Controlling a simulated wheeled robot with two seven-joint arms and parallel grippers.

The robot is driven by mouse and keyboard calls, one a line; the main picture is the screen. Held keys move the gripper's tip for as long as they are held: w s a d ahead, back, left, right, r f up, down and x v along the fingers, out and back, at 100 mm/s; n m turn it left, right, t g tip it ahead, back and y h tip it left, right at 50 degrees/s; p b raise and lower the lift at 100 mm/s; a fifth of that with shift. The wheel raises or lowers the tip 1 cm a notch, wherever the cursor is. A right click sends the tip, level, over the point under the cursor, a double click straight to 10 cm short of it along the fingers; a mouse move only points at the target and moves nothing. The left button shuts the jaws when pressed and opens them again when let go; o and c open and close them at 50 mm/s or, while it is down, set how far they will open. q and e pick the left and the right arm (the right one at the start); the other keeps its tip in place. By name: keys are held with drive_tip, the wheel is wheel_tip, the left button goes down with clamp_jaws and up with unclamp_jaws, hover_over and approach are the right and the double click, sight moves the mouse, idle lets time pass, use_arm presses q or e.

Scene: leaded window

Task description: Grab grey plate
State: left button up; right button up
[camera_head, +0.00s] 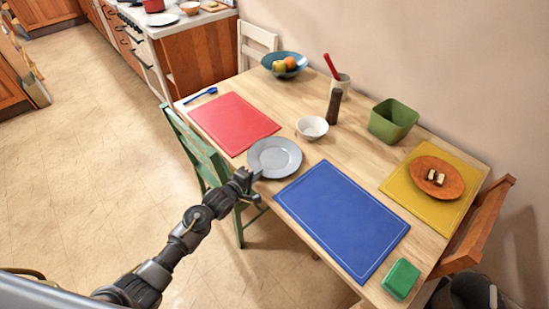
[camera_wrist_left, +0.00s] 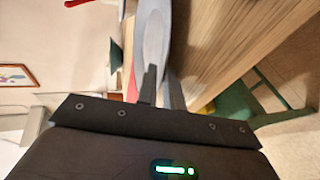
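The grey plate (camera_head: 275,157) lies on the wooden table near its left front edge, between the red and blue mats. My left gripper (camera_head: 254,180) is at the plate's near rim, reaching in from the table's edge. In the left wrist view the two fingers (camera_wrist_left: 162,88) are close together, with the rim of the plate (camera_wrist_left: 153,40) between them; they look shut on it. The plate shows there edge-on and looks about level with the tabletop. My right gripper is not in view.
A blue mat (camera_head: 342,217) and a red mat (camera_head: 234,122) flank the plate. A white bowl (camera_head: 312,127) stands just behind it. A green chair (camera_head: 197,150) is at the table's edge beside my left arm. A green box (camera_head: 401,279) lies at the front right.

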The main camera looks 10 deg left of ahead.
use_arm(q)
clamp_jaws()
drive_tip(key=shift+r, duration=0.15)
drive_tip(key=shift+r, duration=0.25)
wheel_tip(320, 180, up, 2)
drive_tip(key=shift+w+r, duration=0.1)
drive_tip(key=shift+r, duration=0.05)
drive_tip(key=s+a+r, duration=0.9)
drive_tip(key=s+r, duration=0.1)
drive_tip(key=shift+a+p, duration=0.35)
drive_tip(key=shift+s, duration=0.1)
